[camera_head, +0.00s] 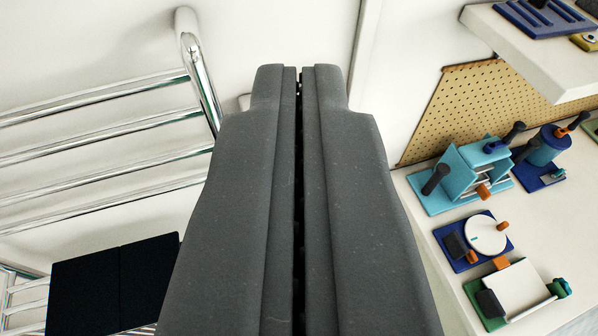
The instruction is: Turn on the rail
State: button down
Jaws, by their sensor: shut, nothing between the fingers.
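The chrome towel rail (110,147) is on the white wall at the left, with several horizontal bars joined to an upright post at their right end. My gripper (299,72) is shut and empty, its two dark grey fingers side by side with a thin dark slit between them. It points at the wall to the right of the rail's post. A small pale piece (244,102) shows on the wall between the post and my left finger. My gripper partly hides it, so I cannot tell whether it is a switch. No contact between gripper and rail is visible.
A dark two-part panel (112,285) is at the lower left, near more chrome bars. At the right, a white counter (425,205) holds several blue, teal and green devices under a tan pegboard (490,100). A white shelf (540,60) juts out at the upper right.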

jog(key=w+d+f+n+t+h+b, duration=0.2)
jog(key=w+d+f+n+b, duration=0.1)
jog(key=w+f+n, duration=0.3)
jog(key=w+d+f+n+t+h+b, duration=0.1)
jog(key=w+d+f+n+b, duration=0.2)
jog(key=w+f, duration=0.35)
notch_tip(320, 180, down, 30)
jog(key=s+a+n+g+y+b, duration=0.1)
jog(key=n+g+y+b, duration=0.2)
jog(key=n+y+b, duration=0.2)
jog(key=n+y, duration=0.3)
jog(key=n, duration=0.4)
jog(key=shift+s+r+n, duration=0.15)
jog(key=shift+s+n, duration=0.05)
jog(key=shift+n, duration=0.1)
jog(key=shift+a, duration=0.1)
jog(key=b+x, duration=0.2)
jog(key=x, duration=1.2)
jog(key=shift+b, duration=0.3)
